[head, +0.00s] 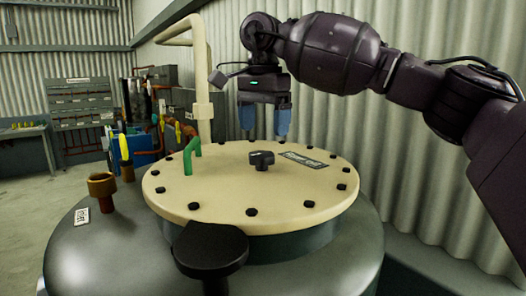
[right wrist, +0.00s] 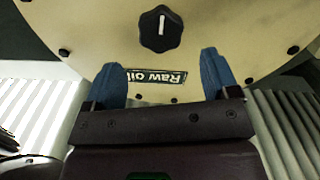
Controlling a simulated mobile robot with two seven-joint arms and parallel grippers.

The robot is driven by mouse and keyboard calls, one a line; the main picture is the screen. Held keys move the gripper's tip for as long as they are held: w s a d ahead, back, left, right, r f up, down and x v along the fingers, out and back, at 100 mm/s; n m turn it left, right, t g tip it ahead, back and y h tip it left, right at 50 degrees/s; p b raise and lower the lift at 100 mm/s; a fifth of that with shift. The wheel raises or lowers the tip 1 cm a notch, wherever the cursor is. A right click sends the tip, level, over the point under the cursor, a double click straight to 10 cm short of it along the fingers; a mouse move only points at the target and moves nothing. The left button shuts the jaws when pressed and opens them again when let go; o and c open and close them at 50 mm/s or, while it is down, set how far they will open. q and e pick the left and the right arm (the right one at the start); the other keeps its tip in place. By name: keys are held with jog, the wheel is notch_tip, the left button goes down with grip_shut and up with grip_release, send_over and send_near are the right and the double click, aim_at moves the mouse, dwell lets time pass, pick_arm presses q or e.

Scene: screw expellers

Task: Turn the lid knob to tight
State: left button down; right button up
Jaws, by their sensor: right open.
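The lid (head: 219,190) is a round cream disc with several black bolts around its rim, on a grey tank. The lid knob (head: 261,160) is a small black lobed knob near the middle of the lid. In the right wrist view the knob (right wrist: 161,29) shows a white pointer line, close to upright in the picture. My right gripper (head: 264,136) has blue fingers pointing down, spread apart and empty, above and behind the knob in the head view. In the right wrist view the knob lies beyond the fingertips (right wrist: 160,62), apart from them. My left gripper is not in view.
A label reading "Raw oil" (head: 304,159) lies beside the knob. A green handle (head: 192,155) stands on the lid's left. A large black knob (head: 210,248) stands in front, a brown fitting (head: 102,187) at left. A cream pipe (head: 203,85) rises behind, near a corrugated wall.

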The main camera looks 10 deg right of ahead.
aim_at(263, 153)
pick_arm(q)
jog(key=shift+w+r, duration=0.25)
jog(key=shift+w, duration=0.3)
pick_arm(e)
jog(key=shift+w+f, duration=0.1)
jog(key=shift+f, duration=3)
jog(key=shift+c, duration=0.3)
jog(key=c, duration=0.9)
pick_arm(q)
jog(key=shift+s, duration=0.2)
pick_arm(e)
jog(key=shift+o, duration=0.2)
